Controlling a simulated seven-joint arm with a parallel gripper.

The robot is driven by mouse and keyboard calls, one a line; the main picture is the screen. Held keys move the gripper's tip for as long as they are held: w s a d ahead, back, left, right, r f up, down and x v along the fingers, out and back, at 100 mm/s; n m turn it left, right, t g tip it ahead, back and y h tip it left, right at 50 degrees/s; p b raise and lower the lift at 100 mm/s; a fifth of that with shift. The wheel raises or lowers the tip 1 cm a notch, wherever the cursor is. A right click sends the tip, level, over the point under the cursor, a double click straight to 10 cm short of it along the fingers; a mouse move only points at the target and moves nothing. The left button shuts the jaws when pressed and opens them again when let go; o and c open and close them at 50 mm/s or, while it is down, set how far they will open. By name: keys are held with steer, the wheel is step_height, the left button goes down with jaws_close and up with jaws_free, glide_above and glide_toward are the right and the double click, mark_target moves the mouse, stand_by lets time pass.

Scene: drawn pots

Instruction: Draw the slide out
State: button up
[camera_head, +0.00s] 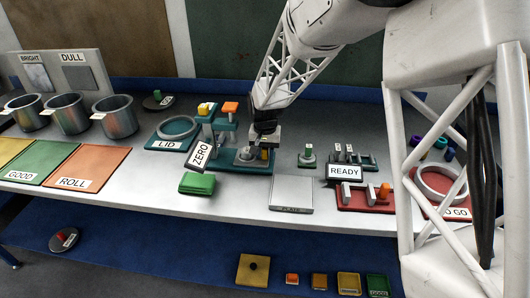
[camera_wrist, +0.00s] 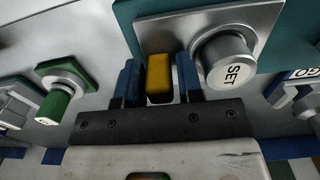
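A teal-based device (camera_head: 243,166) with a ZERO label stands mid-table. My gripper (camera_head: 262,152) is down at its right part. In the wrist view, my gripper's two blue fingertips (camera_wrist: 161,84) stand on either side of a yellow block (camera_wrist: 159,78). Only thin dark gaps show beside the block, so I cannot tell whether the fingers press on it. The block is in front of a grey plate on the teal base. A round silver knob marked SET (camera_wrist: 226,62) is just right of the fingers. No part is labelled as the slide, and my gripper hides some of the device.
A green knob (camera_wrist: 55,104) is left of the fingers.

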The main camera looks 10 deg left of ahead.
steer(key=shift+c, duration=0.5)
jaws_close()
steer(key=shift+d, duration=2.2)
steer(key=shift+o, duration=0.5)
jaws_free()
steer(key=shift+d, duration=0.15)
steer(key=shift+r, duration=0.1)
